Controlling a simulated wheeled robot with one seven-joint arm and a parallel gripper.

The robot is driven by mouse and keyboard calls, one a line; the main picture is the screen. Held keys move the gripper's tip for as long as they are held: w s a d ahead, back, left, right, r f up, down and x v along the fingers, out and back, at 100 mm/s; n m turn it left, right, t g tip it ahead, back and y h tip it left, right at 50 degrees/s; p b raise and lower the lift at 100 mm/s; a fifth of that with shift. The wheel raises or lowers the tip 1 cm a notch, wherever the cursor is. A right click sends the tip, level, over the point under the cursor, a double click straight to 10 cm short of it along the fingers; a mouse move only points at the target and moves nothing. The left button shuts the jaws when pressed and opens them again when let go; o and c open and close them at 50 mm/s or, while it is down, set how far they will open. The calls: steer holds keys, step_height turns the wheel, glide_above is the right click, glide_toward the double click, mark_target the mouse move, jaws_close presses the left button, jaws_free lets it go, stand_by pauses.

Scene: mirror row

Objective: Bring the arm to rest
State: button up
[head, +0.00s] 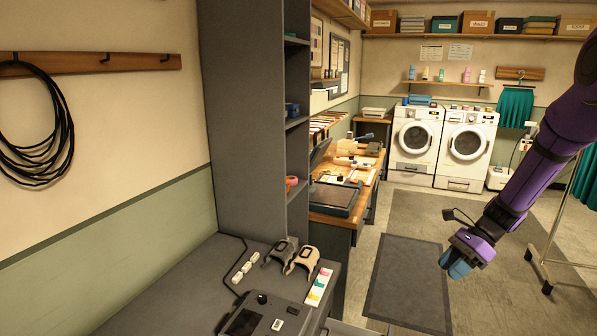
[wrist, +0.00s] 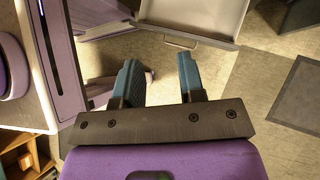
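My purple arm comes in from the upper right of the head view. Its gripper (head: 456,265) hangs over the floor, to the right of the grey counter. In the wrist view my gripper (wrist: 160,72) has its two blue-grey fingers apart, with bare floor showing between them. It holds nothing and touches nothing that I can see.
A grey mat (head: 408,280) lies on the floor. A wheeled rack (head: 545,260) stands right. An open white drawer (wrist: 200,15) shows in the wrist view. Washers stand at the back.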

steer(key=s+a+r+n+t+h, duration=0.1)
steer(key=s+a+r+n+h, duration=0.2)
steer(key=s+r+n, duration=0.5)
steer(key=s+a+r+n+t+h, duration=0.1)
steer(key=s+a+r+n+h, duration=0.2)
steer(key=r, duration=0.9)
steer(key=s+r+n+t+h, duration=0.1)
steer(key=s+r+n+t, duration=0.1)
steer(key=s, duration=0.6)
steer(key=s+a+r+n+t+h, duration=0.1)
steer(key=s+r+n, duration=0.3)
steer(key=s, duration=0.5)
steer(key=shift+a+r+n+t, duration=0.15)
steer(key=shift+r+n+t, duration=0.25)
steer(key=shift+n+t, duration=0.45)
